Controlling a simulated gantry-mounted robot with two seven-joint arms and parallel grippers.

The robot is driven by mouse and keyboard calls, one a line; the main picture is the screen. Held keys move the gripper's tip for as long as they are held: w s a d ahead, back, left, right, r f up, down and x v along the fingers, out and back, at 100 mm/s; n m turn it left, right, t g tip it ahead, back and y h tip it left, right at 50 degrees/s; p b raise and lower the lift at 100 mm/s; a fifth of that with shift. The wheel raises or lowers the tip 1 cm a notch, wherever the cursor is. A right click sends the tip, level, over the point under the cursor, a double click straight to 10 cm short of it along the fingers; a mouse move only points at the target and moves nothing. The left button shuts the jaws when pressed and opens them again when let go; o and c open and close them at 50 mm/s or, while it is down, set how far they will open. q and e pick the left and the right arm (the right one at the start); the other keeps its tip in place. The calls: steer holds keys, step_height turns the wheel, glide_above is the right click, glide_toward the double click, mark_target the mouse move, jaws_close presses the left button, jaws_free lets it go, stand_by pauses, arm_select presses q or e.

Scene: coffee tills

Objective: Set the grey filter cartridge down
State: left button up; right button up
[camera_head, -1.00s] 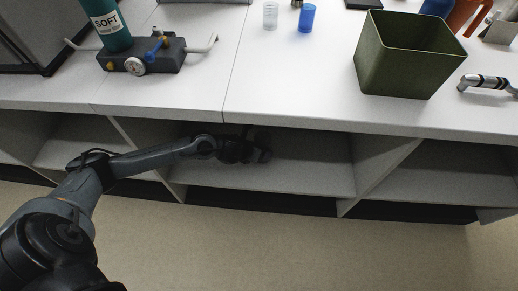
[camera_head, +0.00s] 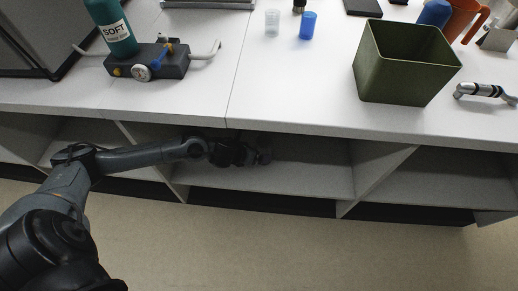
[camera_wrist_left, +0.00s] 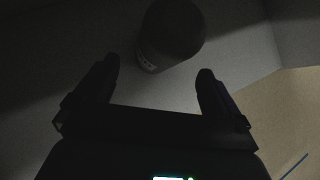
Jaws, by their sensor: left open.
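The grey filter cartridge (camera_wrist_left: 172,35) looks like a dark, round-topped cylinder with a small pale label in the left wrist view. It stands on the shelf inside the open bay under the counter, deep in shadow. In the head view only a small dim shape (camera_head: 265,156) shows at the end of my gripper. My left gripper (camera_wrist_left: 158,70) is open, its two fingertips just short of the cartridge with a gap between. It also shows in the head view (camera_head: 247,155), reaching into the bay. My right gripper is not in view.
The shelf (camera_head: 300,180) is clear right of the cartridge, up to a divider (camera_head: 375,175). The counter edge (camera_head: 330,135) overhangs my left arm. On top are a green bin (camera_head: 400,75), a metal handle (camera_head: 485,92), a blue cup (camera_head: 308,24) and a valve block with a teal bottle (camera_head: 110,30).

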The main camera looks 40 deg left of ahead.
arm_select(q)
steer(key=p+v, duration=0.2)
steer(key=v, duration=0.4)
steer(key=s+d+n, duration=0.6)
steer(key=d+n, duration=0.5)
steer(key=n, duration=0.2)
steer(key=s+d+r+n+g, duration=0.1)
steer(key=s+n+g, duration=0.3)
steer(key=s+n, duration=0.8)
steer(key=d+n, duration=0.1)
steer(key=n, duration=0.6)
steer(key=shift+r+g, duration=0.25)
steer(key=shift+g, duration=0.15)
steer(key=shift+p, duration=0.3)
step_height(320, 180, up, 58)
steer(key=p, duration=5.8)
steer(key=shift+r, duration=0.1)
